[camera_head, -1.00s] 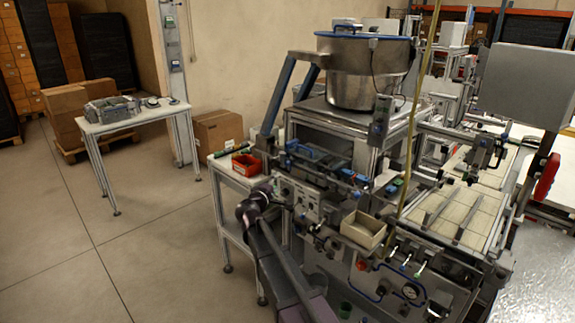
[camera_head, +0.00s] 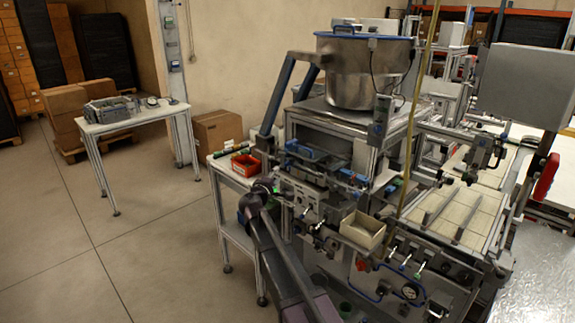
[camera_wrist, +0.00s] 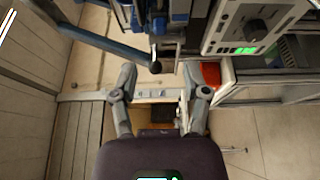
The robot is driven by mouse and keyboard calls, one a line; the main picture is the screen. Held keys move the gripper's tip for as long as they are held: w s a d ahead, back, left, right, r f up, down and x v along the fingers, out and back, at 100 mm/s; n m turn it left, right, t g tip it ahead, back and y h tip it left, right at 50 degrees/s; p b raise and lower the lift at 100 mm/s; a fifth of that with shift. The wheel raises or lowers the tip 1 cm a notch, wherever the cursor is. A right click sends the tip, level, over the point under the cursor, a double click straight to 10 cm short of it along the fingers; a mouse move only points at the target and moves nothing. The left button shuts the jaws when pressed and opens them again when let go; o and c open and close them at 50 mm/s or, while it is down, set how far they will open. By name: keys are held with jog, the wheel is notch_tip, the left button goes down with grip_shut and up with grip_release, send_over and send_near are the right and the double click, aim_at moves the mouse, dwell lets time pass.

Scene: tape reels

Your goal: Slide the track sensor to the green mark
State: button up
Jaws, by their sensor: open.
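My gripper (camera_wrist: 160,80) is open in the wrist view, with its two grey fingers spread wide and nothing seen between their pads. A black round knob (camera_wrist: 156,66) on a small grey metal bracket (camera_wrist: 168,50) shows just beyond the fingertips, roughly centred between them. I cannot tell whether this is the track sensor. Green lit marks (camera_wrist: 240,50) show on a white panel (camera_wrist: 243,22) to the upper right; I cannot tell whether they are the green mark. In the head view my gripper (camera_head: 268,186) is at the machine's left front corner, small and partly hidden by my arm.
A red bin (camera_head: 246,166) sits on a side table by the machine; its red also shows beside the right finger (camera_wrist: 208,73). A beige bin (camera_head: 362,231) is fixed on the machine front. A metal hopper (camera_head: 365,75) stands above. The floor (camera_head: 150,240) at left is clear.

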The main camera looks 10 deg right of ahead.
aim_at(286, 165)
jog(key=x, duration=1)
jog(key=shift+w+d, duration=0.1)
jog(key=shift+w, duration=0.15)
jog(key=shift+s, duration=0.15)
grip_shut()
